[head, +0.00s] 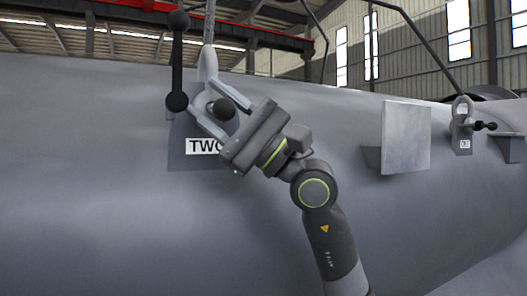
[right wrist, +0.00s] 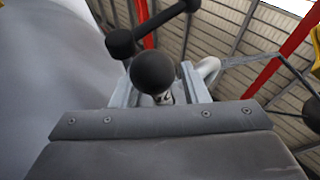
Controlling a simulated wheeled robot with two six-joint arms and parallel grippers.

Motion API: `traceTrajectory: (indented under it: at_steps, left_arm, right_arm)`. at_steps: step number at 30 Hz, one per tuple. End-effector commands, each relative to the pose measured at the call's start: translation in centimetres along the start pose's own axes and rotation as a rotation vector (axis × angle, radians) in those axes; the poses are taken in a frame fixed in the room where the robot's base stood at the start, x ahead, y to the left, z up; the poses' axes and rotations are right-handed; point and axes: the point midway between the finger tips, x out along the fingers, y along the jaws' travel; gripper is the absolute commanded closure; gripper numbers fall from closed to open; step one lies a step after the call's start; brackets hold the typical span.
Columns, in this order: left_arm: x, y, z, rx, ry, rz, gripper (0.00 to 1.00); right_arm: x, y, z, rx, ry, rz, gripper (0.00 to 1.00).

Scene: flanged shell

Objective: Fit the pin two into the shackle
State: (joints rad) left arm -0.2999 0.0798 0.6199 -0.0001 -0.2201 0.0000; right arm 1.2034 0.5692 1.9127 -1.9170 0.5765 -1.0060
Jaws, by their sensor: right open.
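The shackle (head: 207,64) is pale and hangs from a wire rope at the TWO bracket (head: 178,146); part of it also shows in the right wrist view (right wrist: 208,68). My right gripper (head: 211,94) is open in front of the bracket, its fingers reaching up and left. A black ball knob (head: 223,110), seemingly the end of pin two, sits between the fingers, and the right wrist view shows it large between them (right wrist: 153,72). I cannot tell whether it touches them. My left gripper is not in view.
A black bar with ball ends (head: 177,60) stands upright just left of the shackle. At right, a square plate (head: 405,137) sticks out from the grey shell (head: 90,200), and beyond it is the ONE bracket (head: 462,135) with its own shackle. The shell's left side is clear.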

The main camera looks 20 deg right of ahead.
Motion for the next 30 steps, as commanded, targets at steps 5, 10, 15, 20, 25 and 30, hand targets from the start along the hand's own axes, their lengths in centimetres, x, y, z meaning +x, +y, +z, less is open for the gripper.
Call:
traceTrajectory:
  at_steps: [5, 10, 15, 20, 25, 30]
  left_arm:
    - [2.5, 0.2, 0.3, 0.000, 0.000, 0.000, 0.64]
    - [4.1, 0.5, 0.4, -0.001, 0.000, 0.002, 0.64]
    - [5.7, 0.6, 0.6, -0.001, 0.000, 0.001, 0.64]
    - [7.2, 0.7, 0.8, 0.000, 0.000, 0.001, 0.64]
    - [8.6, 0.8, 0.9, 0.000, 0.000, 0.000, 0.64]
    - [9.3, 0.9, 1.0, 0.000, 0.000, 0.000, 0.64]
  right_arm:
    - [-3.9, 0.5, -0.1, -0.005, 0.003, 0.003, 0.59]
    - [-6.9, 0.6, 0.1, -0.005, 0.000, 0.004, 0.59]
    - [-9.7, 0.6, 0.2, -0.004, -0.001, 0.005, 0.59]
    - [-12.2, 0.6, 0.2, -0.003, -0.003, 0.006, 0.59]
    - [-14.0, 0.6, 0.4, -0.002, -0.006, 0.007, 0.59]
    - [-15.0, 0.5, 0.5, -0.001, -0.007, 0.006, 0.59]
